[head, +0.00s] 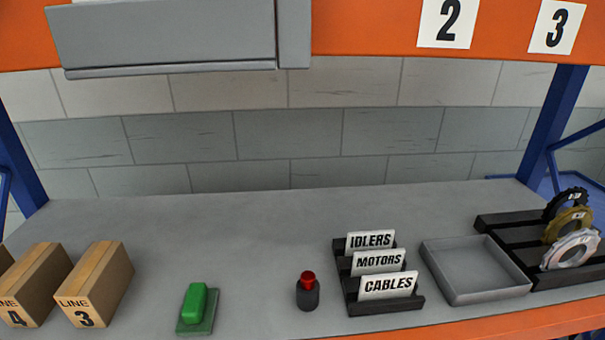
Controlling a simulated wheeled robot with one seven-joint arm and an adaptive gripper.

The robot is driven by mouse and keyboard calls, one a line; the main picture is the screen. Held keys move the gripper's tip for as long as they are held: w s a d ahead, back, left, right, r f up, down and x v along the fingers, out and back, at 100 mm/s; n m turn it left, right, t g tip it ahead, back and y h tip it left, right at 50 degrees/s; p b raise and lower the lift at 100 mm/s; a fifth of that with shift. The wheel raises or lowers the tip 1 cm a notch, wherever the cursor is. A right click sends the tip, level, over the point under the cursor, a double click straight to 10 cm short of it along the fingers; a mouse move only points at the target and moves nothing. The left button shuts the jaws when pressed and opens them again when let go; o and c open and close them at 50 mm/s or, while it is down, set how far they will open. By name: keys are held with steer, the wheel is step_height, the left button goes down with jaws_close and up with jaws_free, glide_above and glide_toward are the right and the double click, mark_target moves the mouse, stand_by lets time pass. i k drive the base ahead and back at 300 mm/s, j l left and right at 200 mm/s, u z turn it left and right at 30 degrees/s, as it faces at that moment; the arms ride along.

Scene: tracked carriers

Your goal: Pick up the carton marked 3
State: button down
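The carton marked 3 (96,281) is a brown box with "LINE 3" on its front face. It stands upright on the grey shelf at the lower left of the head view. A similar carton marked 4 (35,283) stands to its left with a narrow gap between them. My gripper is not in view.
Another carton is cut off at the left edge. A green block on a green base (195,306), a black and red knob (307,291), a card rack (379,272), a grey tray (476,269) and a rack of discs (571,232) stand rightward. The grey shelf (220,235) is clear behind. A grey housing (180,35) hangs above.

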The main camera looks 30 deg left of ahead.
mark_target(89, 296)
steer(key=u, duration=2)
steer(key=i+j+u, duration=0.1)
steer(key=u, duration=0.3)
steer(key=i+u, duration=0.45)
steer(key=u, duration=0.3)
